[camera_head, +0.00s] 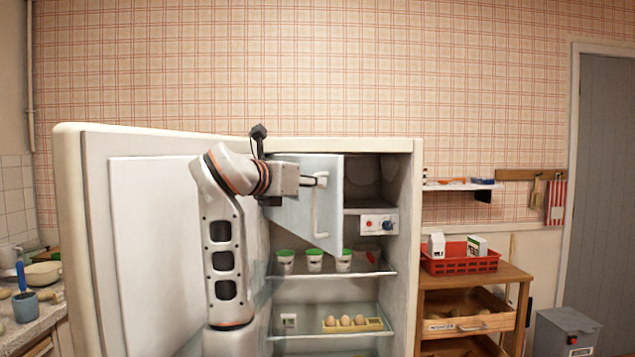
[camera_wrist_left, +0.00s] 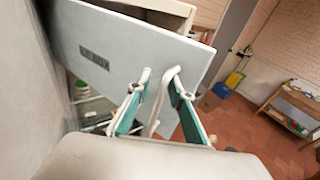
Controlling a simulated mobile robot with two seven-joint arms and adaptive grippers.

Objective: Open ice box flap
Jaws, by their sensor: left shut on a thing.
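The ice box flap (camera_head: 333,230) is a pale panel at the top of the open fridge. It stands swung partly open to the left, and the dark ice box interior (camera_head: 363,180) shows to its right. The flap's white bar handle (camera_head: 315,218) is upright near its middle. My left gripper (camera_head: 324,180) is shut on the upper part of this handle. In the left wrist view the flap (camera_wrist_left: 140,50) fills the upper middle, and my left gripper's fingers (camera_wrist_left: 160,108) sit on both sides of the handle (camera_wrist_left: 153,124). My right gripper is not in view.
The fridge door (camera_head: 90,230) stands wide open at left, behind my left arm. Tubs with green lids (camera_head: 314,260) stand on the shelf below the flap. Eggs (camera_head: 346,320) lie lower down. A wooden cart (camera_head: 515,272) with a red basket (camera_head: 460,264) stands at right.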

